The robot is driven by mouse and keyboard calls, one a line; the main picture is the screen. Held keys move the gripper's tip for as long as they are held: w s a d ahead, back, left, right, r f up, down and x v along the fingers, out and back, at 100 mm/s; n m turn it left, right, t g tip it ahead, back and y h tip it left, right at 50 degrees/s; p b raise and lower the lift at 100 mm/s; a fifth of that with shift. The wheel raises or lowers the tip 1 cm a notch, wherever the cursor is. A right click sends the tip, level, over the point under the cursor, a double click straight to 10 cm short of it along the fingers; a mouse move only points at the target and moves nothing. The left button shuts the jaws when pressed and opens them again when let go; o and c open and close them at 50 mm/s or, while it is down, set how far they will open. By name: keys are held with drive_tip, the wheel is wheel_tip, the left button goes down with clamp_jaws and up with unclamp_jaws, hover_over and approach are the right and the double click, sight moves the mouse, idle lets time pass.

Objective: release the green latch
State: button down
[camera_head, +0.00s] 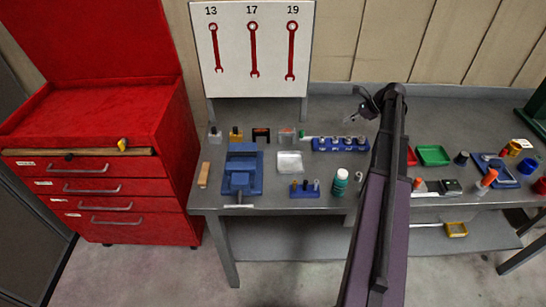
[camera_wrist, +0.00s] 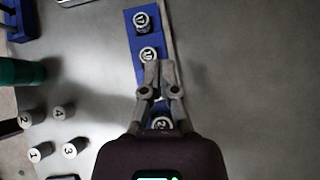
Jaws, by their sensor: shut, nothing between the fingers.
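I cannot make out a green latch in either view. A dark green body (camera_head: 536,112) stands at the far right edge of the bench in the head view, cut off by the frame; no latch on it can be told. My gripper (camera_head: 353,117) is above the back of the bench, far to the left of that body. In the wrist view my gripper (camera_wrist: 158,68) is shut and empty, with its fingertips over a blue socket rack (camera_wrist: 141,70). My arm hides part of the bench.
The blue rack (camera_head: 318,145) holds several numbered sockets. A blue vise (camera_head: 242,172), a green bottle (camera_head: 340,182), a green tray (camera_head: 433,155) and small parts crowd the bench (camera_head: 220,200). A red tool cabinet (camera_head: 120,190) stands at left. A wrench board (camera_head: 230,80) hangs behind.

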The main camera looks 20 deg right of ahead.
drive_tip(key=s+a+n+g+h+p, duration=0.1)
drive_tip(key=s+a+n+h+p, duration=0.1)
drive_tip(key=s+a+n, duration=0.2)
drive_tip(key=s+a+r+n+g+h+p, duration=0.1)
drive_tip(key=s+a+n, duration=0.4)
drive_tip(key=a+n, duration=0.5)
drive_tip(key=s+a+r+n+g+h+p, duration=0.1)
drive_tip(key=s+a+n+h+p, duration=0.3)
drive_tip(key=a, duration=1.6)
drive_tip(key=shift+s+n+g, duration=0.6)
drive_tip(key=shift+n, duration=0.9)
drive_tip(key=shift+s+a+n+h, duration=0.5)
drive_tip(key=shift+s+a+n, duration=0.45)
drive_tip(key=shift+s+n, duration=0.15)
